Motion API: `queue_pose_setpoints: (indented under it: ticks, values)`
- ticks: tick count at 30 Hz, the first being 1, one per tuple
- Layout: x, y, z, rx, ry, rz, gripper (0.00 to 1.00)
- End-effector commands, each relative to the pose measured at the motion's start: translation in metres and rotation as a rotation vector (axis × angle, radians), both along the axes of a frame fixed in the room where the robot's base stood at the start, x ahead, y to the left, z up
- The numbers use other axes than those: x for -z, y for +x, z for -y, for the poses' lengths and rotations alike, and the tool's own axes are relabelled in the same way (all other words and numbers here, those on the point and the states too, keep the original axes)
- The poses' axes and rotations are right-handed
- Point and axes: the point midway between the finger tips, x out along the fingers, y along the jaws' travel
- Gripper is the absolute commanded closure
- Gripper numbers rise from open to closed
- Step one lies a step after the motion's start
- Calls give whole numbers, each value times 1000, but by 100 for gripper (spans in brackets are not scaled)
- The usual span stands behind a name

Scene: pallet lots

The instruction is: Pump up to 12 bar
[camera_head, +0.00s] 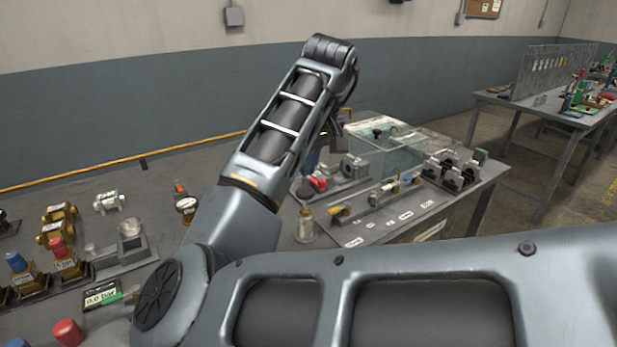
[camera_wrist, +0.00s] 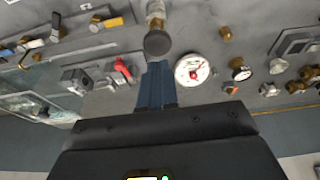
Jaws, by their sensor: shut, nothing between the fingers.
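My gripper (camera_wrist: 157,68) shows in the wrist view as two blue fingers, shut together and empty. Just ahead of the fingertips is a round dark knob (camera_wrist: 157,43) on a brass-coloured upright body (camera_wrist: 155,10), probably the pump; I cannot tell whether they touch. The body seems to be the brass cylinder (camera_head: 305,226) at the bench front in the head view. A white dial gauge (camera_wrist: 192,69) with a red needle lies right of the fingers; its figures are too small to read. A digital display (camera_head: 101,296) reads 0.0 bar. My arm hides most of the gripper in the head view.
A red-handled valve (camera_wrist: 122,68) is left of the fingers. Yellow-handled valves (camera_wrist: 104,22) stand on a plate. Brass fittings (camera_head: 58,222) and red and blue capped parts (camera_head: 62,252) crowd the bench's left. A clear tank (camera_head: 405,150) stands at the back right.

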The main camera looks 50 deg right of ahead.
Motion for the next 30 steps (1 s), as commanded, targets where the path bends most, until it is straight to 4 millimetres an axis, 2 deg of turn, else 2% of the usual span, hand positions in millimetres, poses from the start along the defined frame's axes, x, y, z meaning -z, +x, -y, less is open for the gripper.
queue_pose_setpoints:
  ticks: [3,7,10,15,30]
  values:
    - [-25,-7,-1,4,-2,4,100]
    - [-47,-11,-4,2,0,6,100]
    - [-56,-14,-5,2,0,5,100]
    - [-61,-17,-5,2,0,3,100]
    - [-61,-17,-5,1,-1,3,100]
